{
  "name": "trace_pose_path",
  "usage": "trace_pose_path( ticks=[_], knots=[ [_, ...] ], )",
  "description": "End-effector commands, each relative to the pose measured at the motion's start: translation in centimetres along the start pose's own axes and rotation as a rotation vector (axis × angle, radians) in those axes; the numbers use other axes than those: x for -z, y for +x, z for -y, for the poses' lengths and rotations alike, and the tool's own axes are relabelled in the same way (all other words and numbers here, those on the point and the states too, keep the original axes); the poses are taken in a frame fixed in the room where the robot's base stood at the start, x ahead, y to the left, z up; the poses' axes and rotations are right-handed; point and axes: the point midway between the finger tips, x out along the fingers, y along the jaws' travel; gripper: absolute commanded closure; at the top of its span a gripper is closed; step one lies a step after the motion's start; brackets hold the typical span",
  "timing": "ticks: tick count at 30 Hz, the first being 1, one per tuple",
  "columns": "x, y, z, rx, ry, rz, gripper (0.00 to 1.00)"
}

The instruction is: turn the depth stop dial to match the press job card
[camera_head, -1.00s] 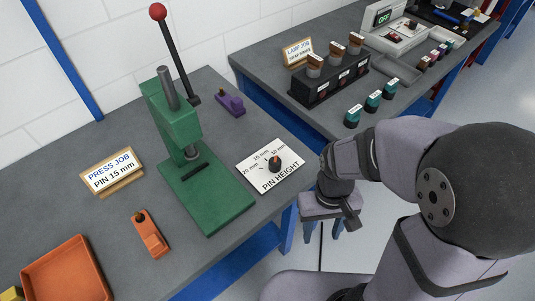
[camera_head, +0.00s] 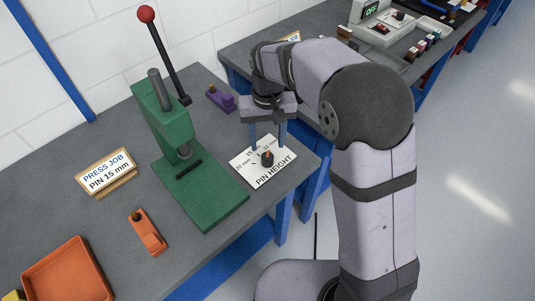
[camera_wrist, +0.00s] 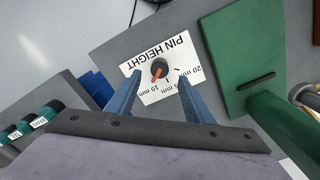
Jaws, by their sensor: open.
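The press job card (camera_head: 108,172) reads "PRESS JOB PIN 15 mm". The depth stop dial (camera_head: 267,158) is a black knob with an orange pointer on the white PIN HEIGHT plate (camera_head: 262,182), marked 10, 15 and 20 mm. In the wrist view the dial (camera_wrist: 159,68) has its pointer slanting towards the 10 mm side. My gripper (camera_head: 268,143) is open and empty, fingers down, above and slightly behind the dial. In the wrist view its fingers (camera_wrist: 160,82) lie on either side, apart from the knob. My right finger in that view partly covers the 15 mm mark.
The green press (camera_head: 190,165) with its red-knobbed lever stands left of the plate. A purple block (camera_head: 220,98), an orange block (camera_head: 147,232) and an orange tray (camera_head: 68,278) are on the bench. My arm hides part of the second bench. The bench's front edge is close to the plate.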

Motion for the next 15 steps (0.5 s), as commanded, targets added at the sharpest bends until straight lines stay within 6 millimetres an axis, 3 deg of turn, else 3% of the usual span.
trace_pose_path(
  ticks=[5,15],
  knots=[
    [-0.1,1.2,0.0,-0.001,-0.001,0.005,0.53],
    [-0.1,5.4,-0.1,-0.001,-0.001,0.004,0.53]
  ],
)
